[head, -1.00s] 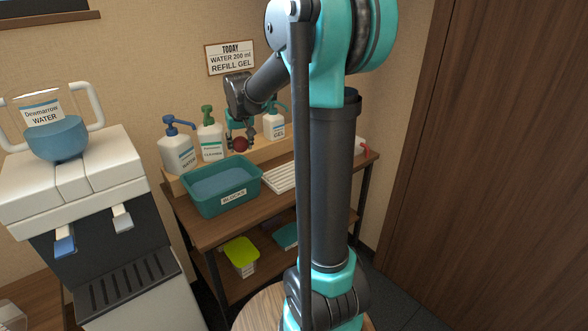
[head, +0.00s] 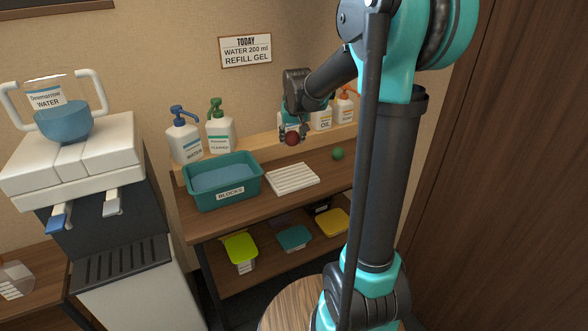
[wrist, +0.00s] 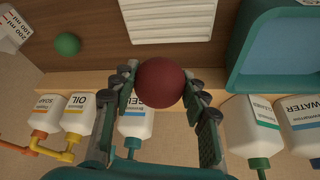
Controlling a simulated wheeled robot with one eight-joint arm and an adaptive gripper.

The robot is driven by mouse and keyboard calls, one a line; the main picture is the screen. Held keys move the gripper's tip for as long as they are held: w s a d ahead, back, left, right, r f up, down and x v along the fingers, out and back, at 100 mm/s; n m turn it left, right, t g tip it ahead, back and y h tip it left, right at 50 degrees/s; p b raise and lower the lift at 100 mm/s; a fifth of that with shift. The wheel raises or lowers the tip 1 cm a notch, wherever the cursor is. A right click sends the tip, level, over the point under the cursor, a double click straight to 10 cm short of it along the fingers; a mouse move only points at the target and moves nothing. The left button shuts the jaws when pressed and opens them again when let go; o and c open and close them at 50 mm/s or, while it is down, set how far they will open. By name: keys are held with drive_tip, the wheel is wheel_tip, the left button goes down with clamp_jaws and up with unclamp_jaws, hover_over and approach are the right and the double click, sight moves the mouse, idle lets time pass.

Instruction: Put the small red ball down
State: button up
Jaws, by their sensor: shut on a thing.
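The small red ball (head: 292,138) is held between the fingertips of my gripper (head: 291,132). It also shows in the wrist view (wrist: 160,82), with a finger of my gripper (wrist: 160,90) on each side of it. My gripper is shut on the ball. In the head view it is above the wooden shelf (head: 318,167), behind and above the white slatted rack (head: 292,179). The ball appears clear of the shelf surface.
A teal BLOCKS bin (head: 262,180) stands left of the rack. A green ball (head: 338,153) lies on the shelf to the right. Pump bottles, including WATER (head: 185,142) and OIL (head: 321,118), line the back. Some bare shelf shows right of the rack.

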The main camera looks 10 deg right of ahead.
sight(292, 173)
wheel_tip(292, 173, down, 13)
drive_tip(key=shift+r, duration=0.15)
idle(0.4)
drive_tip(key=o, duration=1.2)
drive_tip(key=v, duration=1.2)
drive_tip(key=s+d+f, duration=0.1)
drive_tip(key=s+f, duration=0.2)
drive_tip(key=s, duration=0.5)
drive_tip(key=s+d+f, duration=0.1)
drive_tip(key=s+f, duration=0.3)
drive_tip(key=s, duration=0.5)
drive_tip(key=s+d+f, duration=0.2)
drive_tip(key=s+f, duration=0.2)
drive_tip(key=s, duration=0.4)
drive_tip(key=shift+s, duration=0.15)
